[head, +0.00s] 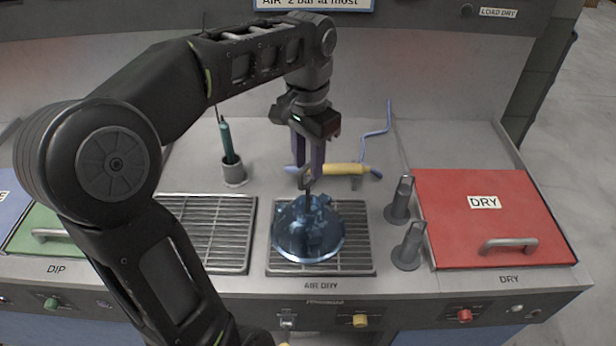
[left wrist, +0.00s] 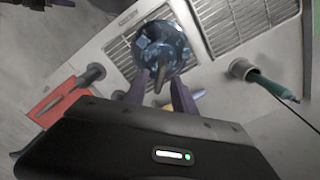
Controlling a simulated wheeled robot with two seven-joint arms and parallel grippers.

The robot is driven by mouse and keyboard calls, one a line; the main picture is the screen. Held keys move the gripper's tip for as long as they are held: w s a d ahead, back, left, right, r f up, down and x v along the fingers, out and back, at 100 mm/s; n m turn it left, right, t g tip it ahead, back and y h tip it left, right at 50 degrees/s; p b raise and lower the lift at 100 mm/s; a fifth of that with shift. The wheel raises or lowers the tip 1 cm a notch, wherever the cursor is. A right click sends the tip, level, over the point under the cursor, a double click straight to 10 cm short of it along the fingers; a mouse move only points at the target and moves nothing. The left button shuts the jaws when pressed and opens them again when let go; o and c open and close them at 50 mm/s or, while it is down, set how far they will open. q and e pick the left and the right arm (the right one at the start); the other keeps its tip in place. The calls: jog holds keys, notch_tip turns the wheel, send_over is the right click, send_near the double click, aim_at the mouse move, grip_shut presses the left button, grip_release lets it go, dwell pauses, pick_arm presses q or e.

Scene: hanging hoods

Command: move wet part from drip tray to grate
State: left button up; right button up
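The wet part (head: 309,232) is a glossy, translucent blue, rounded piece with an upright stem and a hook on top. It sits on the AIR DRY grate (head: 355,262), and it also shows in the left wrist view (left wrist: 162,48). My left gripper (head: 307,176) points down directly above it. Its two fingers stand apart on either side of the hook, with a small gap showing in the left wrist view (left wrist: 159,82). The slatted drip tray (head: 215,235) to the left is bare where it shows; my left arm hides part of it. My right gripper is not in view.
A yellow-handled tool (head: 345,169) with a blue hose lies behind the grate. A green-handled tool stands in a grey cup (head: 234,175). Two grey posts (head: 408,250) stand right of the grate, beside the red DRY lid (head: 490,225). A green DIP lid (head: 40,235) is at left.

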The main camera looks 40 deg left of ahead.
pick_arm(q)
notch_tip(320, 180, up, 5)
jog(key=p, duration=0.3)
jog(key=shift+f, duration=0.1)
dwell(0.4)
